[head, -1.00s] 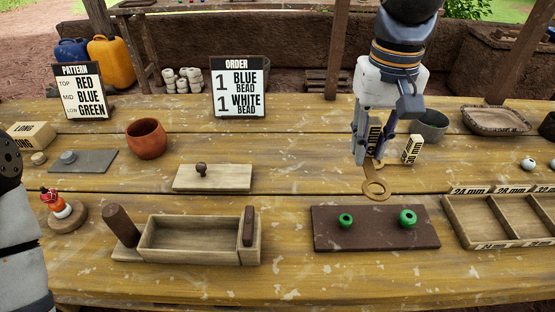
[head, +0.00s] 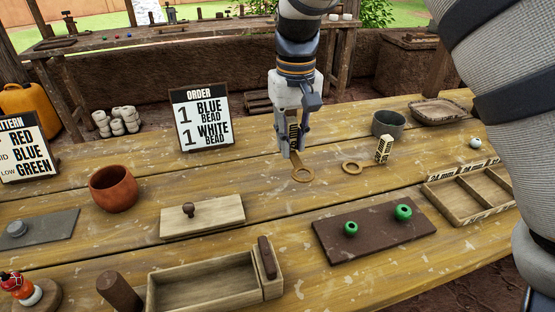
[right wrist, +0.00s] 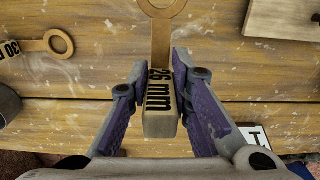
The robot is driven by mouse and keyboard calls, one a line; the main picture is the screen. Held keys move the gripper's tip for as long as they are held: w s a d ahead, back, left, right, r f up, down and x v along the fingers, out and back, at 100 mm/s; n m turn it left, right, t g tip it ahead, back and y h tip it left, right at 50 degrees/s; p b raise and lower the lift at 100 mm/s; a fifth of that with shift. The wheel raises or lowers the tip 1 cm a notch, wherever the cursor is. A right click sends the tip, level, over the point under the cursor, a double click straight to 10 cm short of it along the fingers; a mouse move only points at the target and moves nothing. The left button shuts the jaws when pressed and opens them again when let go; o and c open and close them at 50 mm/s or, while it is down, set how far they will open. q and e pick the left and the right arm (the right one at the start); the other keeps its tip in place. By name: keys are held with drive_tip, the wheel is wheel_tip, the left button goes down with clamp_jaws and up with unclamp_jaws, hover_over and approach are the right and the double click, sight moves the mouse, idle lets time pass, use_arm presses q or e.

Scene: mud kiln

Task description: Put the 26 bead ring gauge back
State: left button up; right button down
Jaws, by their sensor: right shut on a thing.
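My right gripper (head: 292,152) is shut on the labelled block of the 26 mm bead ring gauge (head: 303,175). Its tan ring points towards the front of the table. The right wrist view shows the "26 mm" block (right wrist: 160,105) between the fingers, with the ring (right wrist: 161,5) partly cut off at the top. I cannot tell whether the gauge touches the table. My left gripper is out of view.
A brown board (head: 375,232) with two green beads lies in front. A lidded-looking wooden board with a knob (head: 203,216) lies to the left. The order sign (head: 203,118) stands behind left, a grey pot (head: 389,123) behind right. A divided tray (head: 440,197) is at right.

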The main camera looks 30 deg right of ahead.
hover_over(284, 172)
drive_tip(key=f, duration=0.4)
drive_tip(key=shift+s+f+b, duration=0.1)
drive_tip(key=shift+s+b, duration=0.2)
drive_tip(key=shift+w+f, duration=0.15)
drive_tip(key=shift+f, duration=0.65)
drive_tip(key=shift+w+f, duration=0.15)
drive_tip(key=shift+f, duration=0.65)
drive_tip(key=shift+f, duration=0.2)
drive_tip(key=c, duration=1.5)
unclamp_jaws()
drive_tip(key=shift+o, duration=0.2)
wheel_tip(284, 172, up, 12)
drive_tip(key=shift+r, duration=0.2)
